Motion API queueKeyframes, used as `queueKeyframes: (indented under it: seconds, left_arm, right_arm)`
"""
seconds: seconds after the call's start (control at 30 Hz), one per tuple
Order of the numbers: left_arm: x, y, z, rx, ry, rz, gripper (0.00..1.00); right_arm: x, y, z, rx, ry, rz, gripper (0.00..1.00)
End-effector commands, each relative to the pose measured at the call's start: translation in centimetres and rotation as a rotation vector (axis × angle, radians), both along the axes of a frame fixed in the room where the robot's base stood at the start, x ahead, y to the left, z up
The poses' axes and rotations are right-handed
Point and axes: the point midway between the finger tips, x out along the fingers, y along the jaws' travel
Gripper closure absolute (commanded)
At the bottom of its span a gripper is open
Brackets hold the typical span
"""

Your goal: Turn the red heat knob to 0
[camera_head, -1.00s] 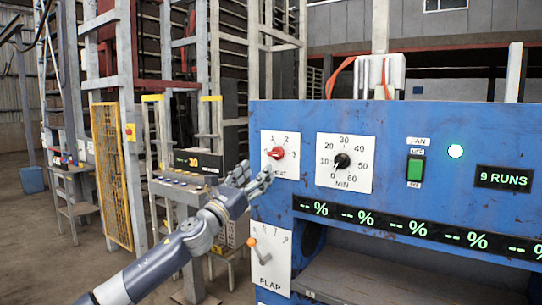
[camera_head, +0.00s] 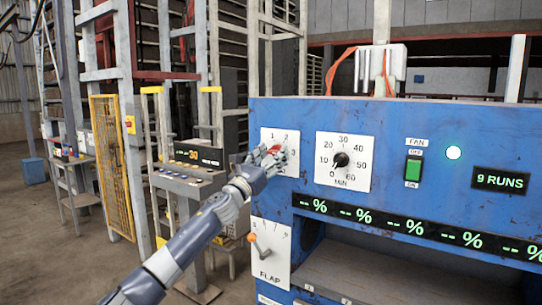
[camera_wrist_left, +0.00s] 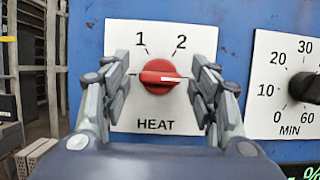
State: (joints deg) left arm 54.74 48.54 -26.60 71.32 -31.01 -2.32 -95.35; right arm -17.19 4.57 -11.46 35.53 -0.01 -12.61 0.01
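The red heat knob (camera_wrist_left: 159,77) sits on a white plate (camera_wrist_left: 150,118) marked HEAT, with 1 and 2 showing above it. Its pale pointer line runs sideways, toward the right finger in the wrist view. My left gripper (camera_head: 271,157) is in front of the plate and partly covers the knob (camera_head: 275,149). In the wrist view my left gripper (camera_wrist_left: 160,80) is open, one finger on each side of the knob, with a small gap on both sides. The fingers hide the plate's side marks; I cannot see the 0. My right gripper is not in view.
The minute dial (camera_head: 341,160) is just right of the heat plate on the blue machine (camera_head: 420,120). A green fan switch (camera_head: 413,170) is farther right. The flap lever (camera_head: 258,245) is below. A control stand (camera_head: 187,180) stands to the left.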

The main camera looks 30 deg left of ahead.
Motion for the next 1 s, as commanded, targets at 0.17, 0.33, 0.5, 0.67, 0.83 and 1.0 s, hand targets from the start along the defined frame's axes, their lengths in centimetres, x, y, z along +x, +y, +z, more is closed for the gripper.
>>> queueKeyframes:
  seconds: [0.17,0.33,0.5,0.67,0.83,1.0]
  left_arm:
    - [0.0,0.0,0.0,0.0,0.0,0.0,0.84]
    - [0.0,0.0,0.0,-0.001,0.0,0.0,0.89]
    - [0.0,0.0,0.0,-0.018,0.0,-0.001,0.89]
    - [0.0,-0.1,0.1,-0.074,0.001,-0.001,0.89]
    - [0.0,-0.2,0.3,-0.186,0.0,-0.001,0.89]
    - [0.0,-0.2,0.4,-0.339,0.0,-0.001,0.89]
  right_arm:
    - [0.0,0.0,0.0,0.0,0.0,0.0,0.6]
    - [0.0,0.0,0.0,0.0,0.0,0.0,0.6]
    - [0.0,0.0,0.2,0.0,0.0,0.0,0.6]
    - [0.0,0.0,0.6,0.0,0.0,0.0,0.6]
    - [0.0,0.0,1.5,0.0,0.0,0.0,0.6]
    - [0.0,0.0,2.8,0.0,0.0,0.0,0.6]
